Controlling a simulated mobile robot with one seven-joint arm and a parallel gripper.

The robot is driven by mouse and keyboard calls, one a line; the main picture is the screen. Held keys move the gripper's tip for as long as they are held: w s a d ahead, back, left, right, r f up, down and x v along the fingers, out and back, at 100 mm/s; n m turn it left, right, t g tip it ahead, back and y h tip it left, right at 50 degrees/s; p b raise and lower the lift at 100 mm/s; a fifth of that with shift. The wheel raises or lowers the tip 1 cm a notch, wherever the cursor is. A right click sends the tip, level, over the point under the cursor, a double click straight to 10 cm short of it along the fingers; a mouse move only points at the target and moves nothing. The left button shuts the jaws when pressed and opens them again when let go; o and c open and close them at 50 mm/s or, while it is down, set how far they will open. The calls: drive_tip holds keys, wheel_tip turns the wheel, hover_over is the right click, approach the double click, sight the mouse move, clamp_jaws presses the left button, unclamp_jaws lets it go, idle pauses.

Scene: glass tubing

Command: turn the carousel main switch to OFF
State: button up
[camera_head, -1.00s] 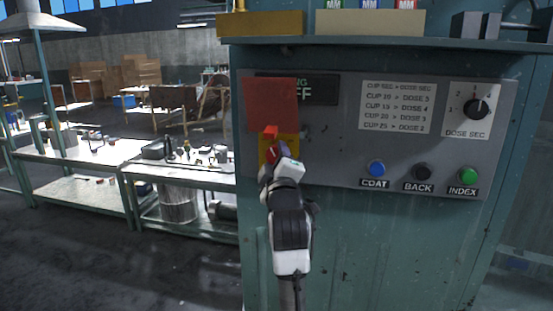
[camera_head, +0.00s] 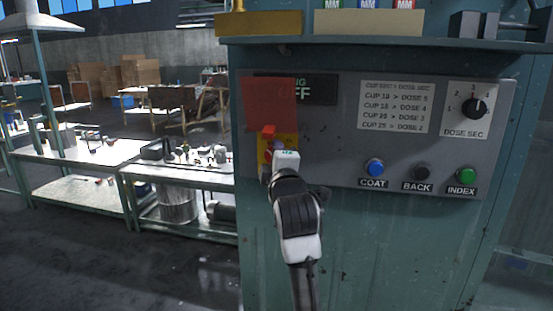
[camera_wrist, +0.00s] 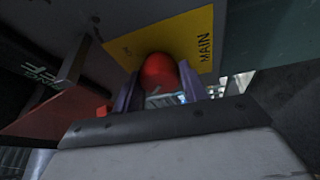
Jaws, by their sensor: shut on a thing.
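The main switch shows in the wrist view as a round red knob (camera_wrist: 160,72) on a yellow plate (camera_wrist: 185,40) lettered MAIN. In the head view the yellow plate (camera_head: 291,143) sits at the left end of the grey control panel, partly hidden by my arm. My gripper (camera_wrist: 158,88) has one finger on each side of the red knob and is shut on it. In the head view my gripper (camera_head: 277,150) is at the plate from below. The knob's pointer and the OFF mark cannot be read.
A red translucent flap (camera_head: 270,104) hangs just above the switch, in front of a dark display (camera_head: 318,90) reading partly "FF". The blue COAT (camera_head: 375,167), black BACK (camera_head: 421,171) and green INDEX (camera_head: 467,175) buttons and a DOSE SEC dial (camera_head: 474,107) are to the right. Benches stand left.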

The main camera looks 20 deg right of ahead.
drive_tip(key=o, duration=1)
drive_tip(key=b+v, duration=0.4)
drive_tip(key=v, duration=1)
drive_tip(key=shift+w, duration=0.1)
